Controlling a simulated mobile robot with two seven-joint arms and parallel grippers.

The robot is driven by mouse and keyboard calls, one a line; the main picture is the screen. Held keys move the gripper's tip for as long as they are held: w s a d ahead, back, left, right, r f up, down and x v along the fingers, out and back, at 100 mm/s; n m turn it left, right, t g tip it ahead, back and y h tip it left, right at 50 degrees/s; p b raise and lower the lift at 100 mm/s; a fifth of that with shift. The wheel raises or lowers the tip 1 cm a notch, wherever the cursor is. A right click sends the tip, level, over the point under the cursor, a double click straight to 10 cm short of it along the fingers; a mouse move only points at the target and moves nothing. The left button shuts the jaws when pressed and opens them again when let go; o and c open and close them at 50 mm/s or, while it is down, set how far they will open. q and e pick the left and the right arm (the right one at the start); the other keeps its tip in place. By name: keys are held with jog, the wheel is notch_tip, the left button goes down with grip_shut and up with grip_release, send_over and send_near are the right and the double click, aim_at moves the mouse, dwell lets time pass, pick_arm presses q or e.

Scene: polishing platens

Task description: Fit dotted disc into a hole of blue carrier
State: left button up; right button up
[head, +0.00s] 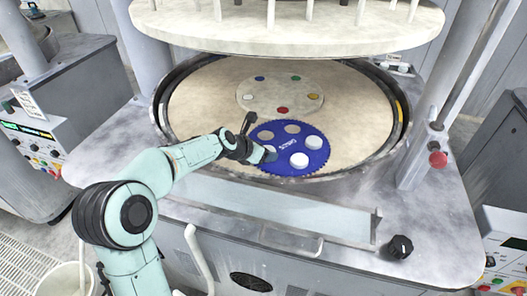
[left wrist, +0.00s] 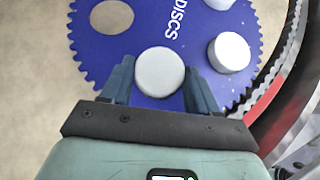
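The blue carrier (head: 283,140) is a toothed plate on the beige platen. It also fills much of the left wrist view (left wrist: 102,68). My left gripper (head: 265,154) is over the carrier's left part. In the left wrist view its fingers (left wrist: 160,76) flank a plain pale disc (left wrist: 160,70) closely on both sides and appear shut on it. The disc shows no dots from here. I cannot tell its height over the carrier. Two white discs, (head: 314,142) and (head: 300,160), are on the carrier. An empty hole (head: 292,128) shows beige platen. My right gripper is out of view.
A round pale plate (head: 262,99) with several small coloured spots lies behind the carrier on the platen (head: 200,100). A dark raised rim (head: 402,125) surrounds the platen. A large upper plate (head: 290,40) hangs above. Bare platen lies right of the carrier.

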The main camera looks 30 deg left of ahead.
pick_arm(q)
jog(key=o, duration=0.4)
jog(key=shift+s+f, duration=0.1)
jog(key=shift+f, duration=0.15)
jog(key=b+v, duration=0.1)
jog(key=v, duration=1.2)
jog(key=shift+s+a+r, duration=0.1)
jog(key=shift+a+r, duration=0.05)
jog(key=shift+r, duration=0.25)
